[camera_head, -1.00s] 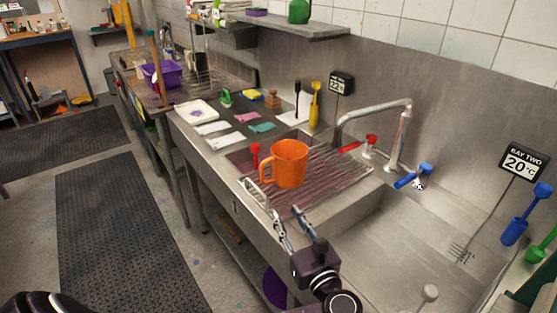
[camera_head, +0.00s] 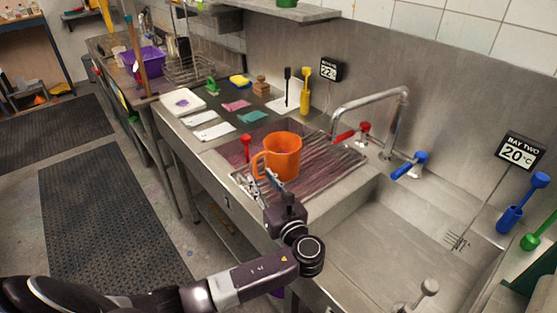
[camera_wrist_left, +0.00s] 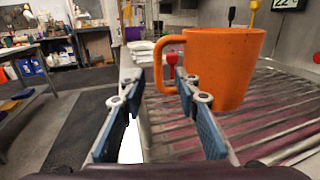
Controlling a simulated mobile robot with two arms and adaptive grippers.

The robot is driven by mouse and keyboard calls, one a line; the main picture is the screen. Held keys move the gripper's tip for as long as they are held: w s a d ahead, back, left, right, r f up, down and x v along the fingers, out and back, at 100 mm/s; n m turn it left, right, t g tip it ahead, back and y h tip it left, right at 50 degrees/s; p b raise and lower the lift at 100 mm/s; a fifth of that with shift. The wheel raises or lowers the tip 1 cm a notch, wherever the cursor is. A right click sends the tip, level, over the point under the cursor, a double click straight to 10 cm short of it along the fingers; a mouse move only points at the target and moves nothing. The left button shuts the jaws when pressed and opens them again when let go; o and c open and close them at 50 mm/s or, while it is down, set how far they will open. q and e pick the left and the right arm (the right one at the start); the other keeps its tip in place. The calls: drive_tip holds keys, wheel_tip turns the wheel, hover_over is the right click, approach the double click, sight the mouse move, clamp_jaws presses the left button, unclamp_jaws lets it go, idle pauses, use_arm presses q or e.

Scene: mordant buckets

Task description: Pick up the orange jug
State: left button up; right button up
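The orange jug (camera_head: 281,156) stands upright on the ribbed drainboard (camera_head: 330,164) beside the sink, its handle toward the lower left. In the left wrist view the jug (camera_wrist_left: 222,67) is large and close, its handle in front of the fingers. My left gripper (camera_head: 267,183) is just below the handle in the head view. My right gripper is not in view.
A red-handled tool (camera_head: 246,147) stands just left of the jug. The tap (camera_head: 382,101), with red (camera_head: 364,127) and blue (camera_head: 420,158) handles, rises behind and to the right. The empty-looking sink basin (camera_head: 400,235) is at right.

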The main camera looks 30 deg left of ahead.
sight(256, 170)
use_arm(q)
drive_tip(key=shift+x, duration=1.85)
drive_tip(key=shift+s, duration=0.1)
clamp_jaws()
drive_tip(key=shift+r+p, duration=0.1)
drive_tip(key=shift+p, duration=0.2)
